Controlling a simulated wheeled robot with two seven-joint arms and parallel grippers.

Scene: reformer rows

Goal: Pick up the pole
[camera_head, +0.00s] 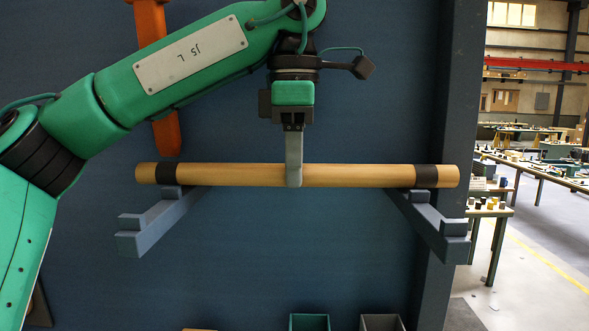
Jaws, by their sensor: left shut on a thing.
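The pole (350,175) is a tan wooden rod with a black band near each end. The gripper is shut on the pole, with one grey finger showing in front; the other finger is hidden. The pole's ends are close above the bracket arms; I cannot tell whether they touch. My right gripper is not in view.
The right bracket (432,225) has a raised lip at its front end. An orange bar (158,80) hangs behind my left arm. A green bin (310,322) and a grey bin (382,322) stand below. Tables with small items (490,208) stand at the right.

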